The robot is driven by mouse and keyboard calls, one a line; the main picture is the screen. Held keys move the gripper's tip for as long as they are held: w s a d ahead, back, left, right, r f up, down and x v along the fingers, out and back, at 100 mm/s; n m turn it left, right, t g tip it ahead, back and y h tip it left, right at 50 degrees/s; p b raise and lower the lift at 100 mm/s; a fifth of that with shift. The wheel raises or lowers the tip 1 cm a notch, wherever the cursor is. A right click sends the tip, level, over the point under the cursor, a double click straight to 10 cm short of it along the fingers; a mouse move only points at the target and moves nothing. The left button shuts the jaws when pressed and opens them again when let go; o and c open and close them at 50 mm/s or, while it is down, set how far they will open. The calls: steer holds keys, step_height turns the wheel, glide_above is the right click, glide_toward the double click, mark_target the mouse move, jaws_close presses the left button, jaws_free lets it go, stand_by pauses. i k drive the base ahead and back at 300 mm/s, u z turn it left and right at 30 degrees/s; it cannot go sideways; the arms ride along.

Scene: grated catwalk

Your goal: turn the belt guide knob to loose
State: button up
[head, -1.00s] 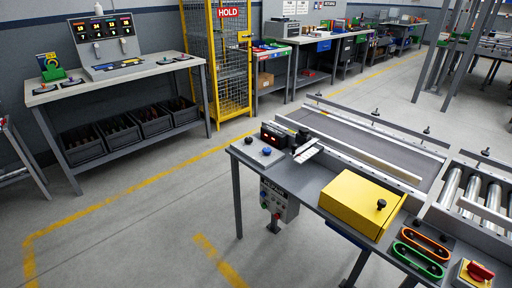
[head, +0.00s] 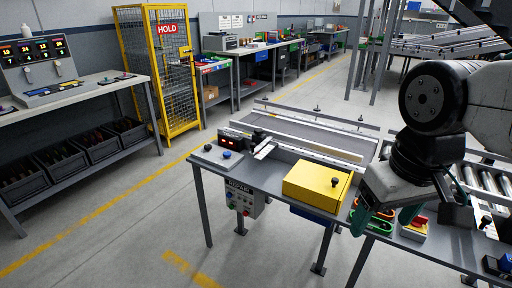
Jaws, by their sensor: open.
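The belt conveyor (head: 325,134) has a grey belt between pale guide rails. Small dark knobs stand along its rails, including a far-side knob (head: 316,109) and another far-side knob (head: 360,119). A black knob (head: 334,181) stands on the yellow cover (head: 312,187) in front of the belt. I cannot tell which of these is the belt guide knob, or read any loose mark. My gripper (head: 384,218) points down with its teal fingers spread and nothing visible between them. It is right of the yellow cover, in front of the green and orange handles, partly hiding them.
A plate with a black knob (head: 208,147) and a blue knob (head: 226,154) is at the bench's left end. A red switch (head: 419,222) on a yellow base is right of my gripper. Rollers (head: 474,180) lie behind my arm. The floor at left is open.

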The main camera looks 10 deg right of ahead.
mark_target(258, 131)
steer(key=k, duration=0.45)
steer(key=u, duration=0.7)
steer(key=i, duration=1)
steer(key=z, duration=0.5)
steer(key=i, duration=0.55)
steer(key=z, duration=0.45)
